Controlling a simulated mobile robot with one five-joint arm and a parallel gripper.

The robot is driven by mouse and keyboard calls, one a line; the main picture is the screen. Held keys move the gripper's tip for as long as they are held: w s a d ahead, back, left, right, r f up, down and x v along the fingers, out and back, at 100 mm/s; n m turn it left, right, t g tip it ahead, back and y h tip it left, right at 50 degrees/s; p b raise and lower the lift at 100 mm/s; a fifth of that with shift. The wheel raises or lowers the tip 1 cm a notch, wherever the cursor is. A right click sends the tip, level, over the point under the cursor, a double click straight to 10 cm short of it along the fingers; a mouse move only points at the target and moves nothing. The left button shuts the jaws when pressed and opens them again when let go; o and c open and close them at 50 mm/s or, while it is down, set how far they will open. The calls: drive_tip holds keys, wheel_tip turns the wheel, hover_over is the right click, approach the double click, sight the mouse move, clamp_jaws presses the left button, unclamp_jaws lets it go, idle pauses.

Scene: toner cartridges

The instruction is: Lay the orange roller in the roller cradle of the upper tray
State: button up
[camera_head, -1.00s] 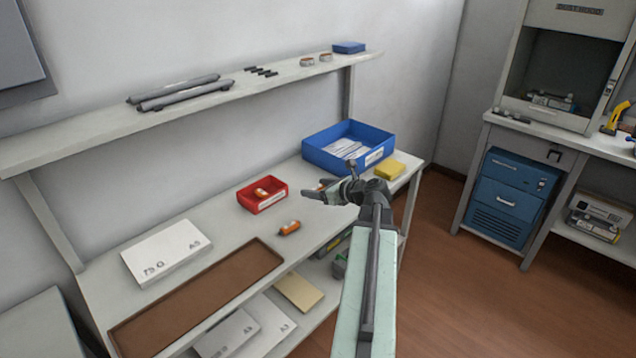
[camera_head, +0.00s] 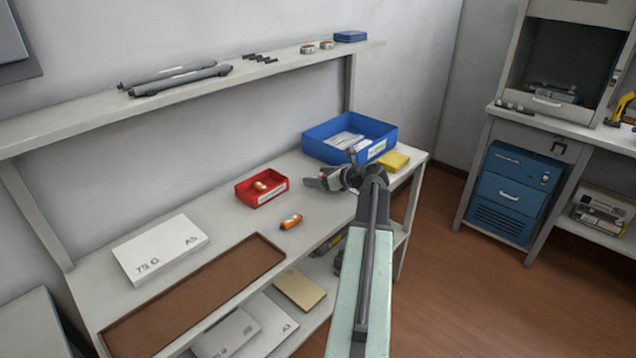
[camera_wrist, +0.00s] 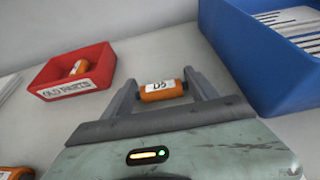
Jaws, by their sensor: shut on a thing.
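My gripper (camera_wrist: 164,92) is shut on an orange roller (camera_wrist: 162,90) with a white label. The roller lies crosswise between the two grey fingers, over the bench top. In the head view my gripper (camera_head: 322,180) is between the red bin and the blue bin, and the roller is mostly hidden. Another orange roller (camera_head: 291,221) lies on the bench, and a third (camera_head: 260,186) sits in the red bin marked OLD PARTS (camera_wrist: 70,90). A pale handled tray (camera_head: 548,102) shows in the open grey cabinet at right; I cannot make out a cradle.
A blue bin (camera_head: 318,150) with papers and a yellow block (camera_head: 394,161) are near my arm. A shelf (camera_head: 60,125) runs above the bench. Open floor (camera_head: 450,290) lies at right.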

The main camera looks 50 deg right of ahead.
drive_tip(key=shift+f, duration=0.1)
drive_tip(key=o, duration=1.3)
drive_tip(key=shift+o, duration=0.2)
drive_tip(key=shift+r, duration=0.2)
